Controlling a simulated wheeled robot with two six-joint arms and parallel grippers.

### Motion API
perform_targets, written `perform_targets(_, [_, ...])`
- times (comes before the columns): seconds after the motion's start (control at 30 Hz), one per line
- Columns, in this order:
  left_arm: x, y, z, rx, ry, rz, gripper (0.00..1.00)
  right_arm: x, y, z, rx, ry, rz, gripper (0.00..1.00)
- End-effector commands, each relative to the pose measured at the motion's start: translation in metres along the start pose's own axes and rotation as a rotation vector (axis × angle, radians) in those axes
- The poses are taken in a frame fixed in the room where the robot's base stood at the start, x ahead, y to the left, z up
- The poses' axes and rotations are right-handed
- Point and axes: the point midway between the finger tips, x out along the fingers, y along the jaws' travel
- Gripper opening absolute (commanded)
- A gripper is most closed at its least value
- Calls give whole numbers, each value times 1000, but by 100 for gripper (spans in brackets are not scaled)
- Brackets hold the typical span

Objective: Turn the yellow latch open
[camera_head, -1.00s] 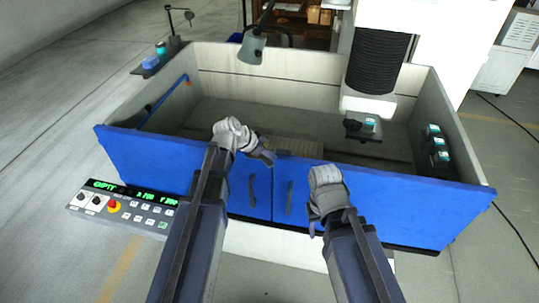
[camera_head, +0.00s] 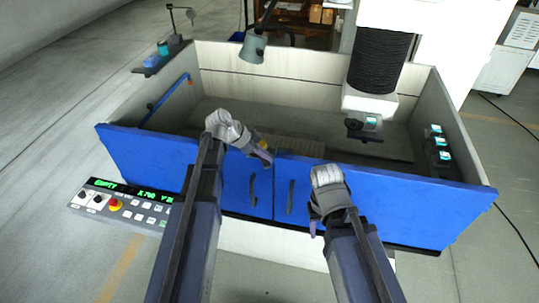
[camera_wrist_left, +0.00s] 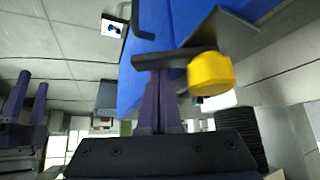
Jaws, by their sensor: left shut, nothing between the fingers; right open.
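The yellow latch knob (camera_wrist_left: 210,74) sits at the end of a dark lever (camera_wrist_left: 165,60) by the top edge of the blue doors, large in the left wrist view. In the head view only a small yellow patch (camera_head: 262,144) shows beside my left gripper (camera_head: 267,157). The left gripper is shut and empty; its purple fingers (camera_wrist_left: 160,105) reach up to the lever, close beside the knob. I cannot tell whether they touch it. My right gripper (camera_head: 315,229) is open, in front of the right blue door (camera_head: 400,210).
The left blue door (camera_head: 145,160) and the right one meet in the middle, each with a dark vertical handle. Behind them is the open tank (camera_head: 240,90) with a lamp (camera_head: 252,47) and a black bellows column (camera_head: 380,62). A control panel (camera_head: 125,205) stands at the lower left.

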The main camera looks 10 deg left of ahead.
Motion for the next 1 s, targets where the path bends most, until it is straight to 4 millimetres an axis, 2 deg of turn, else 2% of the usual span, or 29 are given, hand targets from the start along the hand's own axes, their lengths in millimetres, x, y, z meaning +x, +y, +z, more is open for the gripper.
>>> perform_targets(0.3, [-9,-1,11,199,0,159,0,0,0,0,0,0,0,50])
perform_targets(1.0, [-17,-1,21,192,-1,153,0,0,0,0,0,0,0,50])
